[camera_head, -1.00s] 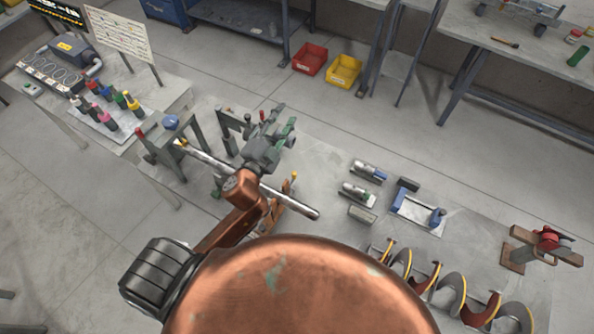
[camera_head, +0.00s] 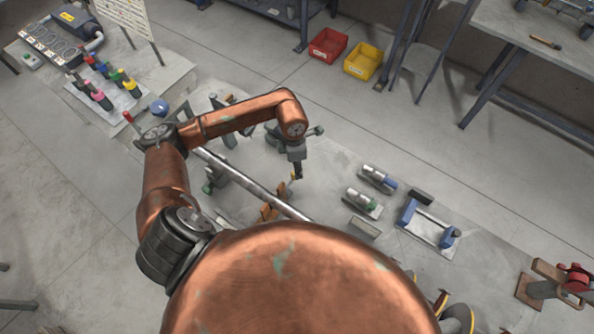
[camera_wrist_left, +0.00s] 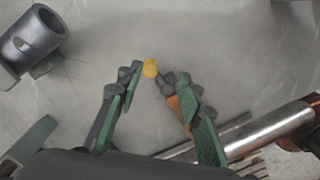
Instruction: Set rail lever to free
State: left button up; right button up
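The rail lever has a yellow knob (camera_wrist_left: 150,68) on a short dark stem, rising from an orange-brown clamp (camera_head: 271,213) at the silver rail (camera_head: 240,178). My left gripper (camera_wrist_left: 150,77) is open; its green-padded fingers stand either side of the knob, which shows near the fingertips. I cannot tell whether a finger touches it. In the head view my left gripper (camera_head: 297,168) points down over the lever and partly hides it. The rail also shows at the lower right of the left wrist view (camera_wrist_left: 270,130). My right gripper is not in view.
A grey tube holder (camera_wrist_left: 32,38) stands left in the wrist view. Two cylindrical parts (camera_head: 378,178) (camera_head: 362,202) and a blue-ended fixture (camera_head: 428,225) lie right of the lever. Bottles (camera_head: 102,98) stand on a tray at the left. My arm crosses above the rail.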

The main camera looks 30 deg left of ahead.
pick_arm(q)
jog(key=shift+w+a+f+y, duration=0.1)
jog(key=shift+a+f+y, duration=0.15)
jog(key=shift+a, duration=0.45)
jog(key=shift+a+f, duration=0.1)
jog(key=shift+f, duration=0.2)
notch_tip(320, 180, down, 7)
jog(key=shift+r, duration=0.15)
grip_shut()
